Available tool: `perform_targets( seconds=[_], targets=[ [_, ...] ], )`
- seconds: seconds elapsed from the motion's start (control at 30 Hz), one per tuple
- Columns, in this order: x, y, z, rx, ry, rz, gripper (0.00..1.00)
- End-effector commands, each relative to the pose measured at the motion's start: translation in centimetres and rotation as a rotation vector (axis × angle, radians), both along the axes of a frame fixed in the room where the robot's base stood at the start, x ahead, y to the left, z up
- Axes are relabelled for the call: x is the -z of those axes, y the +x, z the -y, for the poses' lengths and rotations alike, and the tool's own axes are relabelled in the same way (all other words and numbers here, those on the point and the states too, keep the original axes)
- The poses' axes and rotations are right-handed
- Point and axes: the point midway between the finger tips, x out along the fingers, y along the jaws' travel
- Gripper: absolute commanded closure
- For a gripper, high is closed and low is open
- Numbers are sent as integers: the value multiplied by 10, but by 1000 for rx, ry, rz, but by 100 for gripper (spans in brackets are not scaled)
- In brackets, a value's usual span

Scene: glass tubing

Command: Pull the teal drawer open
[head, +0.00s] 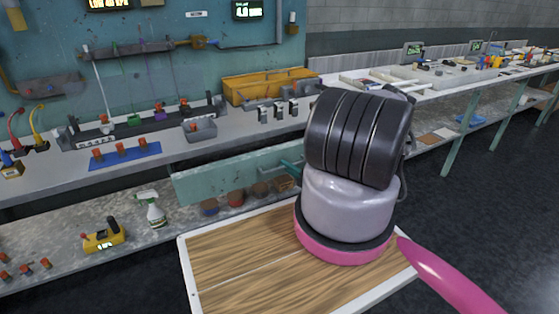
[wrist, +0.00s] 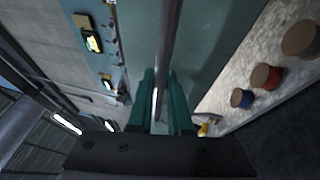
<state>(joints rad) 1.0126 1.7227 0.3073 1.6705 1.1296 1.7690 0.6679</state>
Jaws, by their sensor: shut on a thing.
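The teal drawer (head: 228,178) sits under the grey workbench top, its flat front facing me. Its right part is hidden behind my arm in the head view. In the wrist view the drawer front (wrist: 222,45) fills the upper middle. A grey metal bar handle (wrist: 171,35) runs along it. My gripper (wrist: 160,92) has teal fingers on either side of the bar and is shut on it. In the head view only a bit of my gripper (head: 292,166) shows beside my arm, near the drawer's right part. I cannot tell whether the drawer is out at all.
Dark floor is clear at right.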

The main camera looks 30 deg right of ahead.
Motion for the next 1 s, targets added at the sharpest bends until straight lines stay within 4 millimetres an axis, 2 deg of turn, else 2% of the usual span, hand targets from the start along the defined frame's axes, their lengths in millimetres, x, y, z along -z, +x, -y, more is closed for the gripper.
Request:
perform_targets(
  seconds=[0.03, 0.2, 0.4, 0.6, 0.9, 0.93, 1.0],
  targets=[
    [1, -12, 1, 3, 2, -4, 100],
    [1, -42, 2, 1, 1, -3, 100],
    [1, -63, 2, 0, -1, -2, 100],
    [1, -70, 2, -1, -1, -1, 100],
    [1, -70, 2, -1, -2, -1, 100],
    [1, -70, 2, -1, -2, -1, 75],
    [1, -70, 2, -1, -1, 0, 53]
  ],
)
